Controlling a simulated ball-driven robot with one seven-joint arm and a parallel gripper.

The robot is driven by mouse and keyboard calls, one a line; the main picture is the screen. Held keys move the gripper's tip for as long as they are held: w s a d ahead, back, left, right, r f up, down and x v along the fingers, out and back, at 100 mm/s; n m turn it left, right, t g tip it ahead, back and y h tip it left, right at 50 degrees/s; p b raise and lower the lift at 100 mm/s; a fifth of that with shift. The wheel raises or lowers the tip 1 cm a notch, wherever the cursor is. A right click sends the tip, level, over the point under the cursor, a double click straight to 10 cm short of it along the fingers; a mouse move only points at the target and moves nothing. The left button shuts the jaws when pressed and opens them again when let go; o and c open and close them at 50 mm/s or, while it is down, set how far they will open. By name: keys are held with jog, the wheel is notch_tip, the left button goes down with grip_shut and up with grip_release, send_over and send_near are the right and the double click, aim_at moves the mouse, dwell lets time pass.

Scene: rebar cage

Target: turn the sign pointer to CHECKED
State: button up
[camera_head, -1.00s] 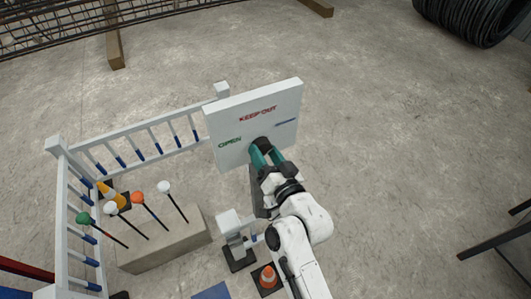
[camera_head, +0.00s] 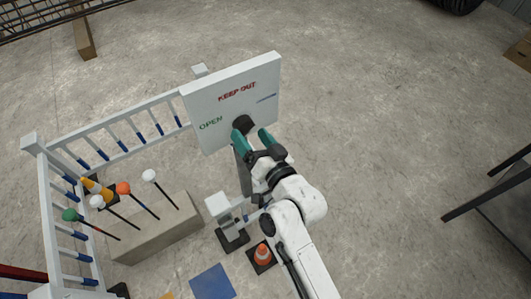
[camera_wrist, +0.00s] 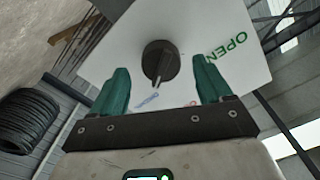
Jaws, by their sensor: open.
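The white sign board (camera_head: 218,107) stands tilted in the head view, with red KEEP OUT at the top, green OPEN at left and blue lettering (camera_head: 266,98) at right, too small to read. In the wrist view the knob (camera_wrist: 160,58) shows a pale pointer tip directed down, roughly toward the blue lettering (camera_wrist: 149,100). My gripper (camera_head: 256,133) is open, its green fingers apart and empty. In the wrist view the knob appears between and beyond the fingertips, apparently clear of them.
A white railing (camera_head: 120,127) runs behind and left of the sign. A concrete block (camera_head: 160,238) with several ball-topped rods stands at left. A small orange cone (camera_head: 263,254) and a blue square (camera_head: 212,281) lie near my arm. A dark-legged table (camera_head: 500,200) is at right. Floor between is clear.

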jog(key=b+v, duration=0.2)
jog(key=v, duration=0.6)
jog(key=shift+s+d, duration=0.2)
jog(key=s+d+f+g+h, duration=0.45)
jog(key=s+d+f, duration=0.25)
jog(key=d, duration=0.3)
jog(key=s+d+f+g+h, duration=0.45)
jog(key=s+d+f, duration=0.2)
jog(key=d, duration=0.35)
jog(key=s+d+m+g+h, duration=0.1)
jog(key=s+d+g, duration=0.4)
jog(key=s, duration=0.7)
jog(key=shift+d+f, duration=0.3)
jog(key=shift+d, duration=0.75)
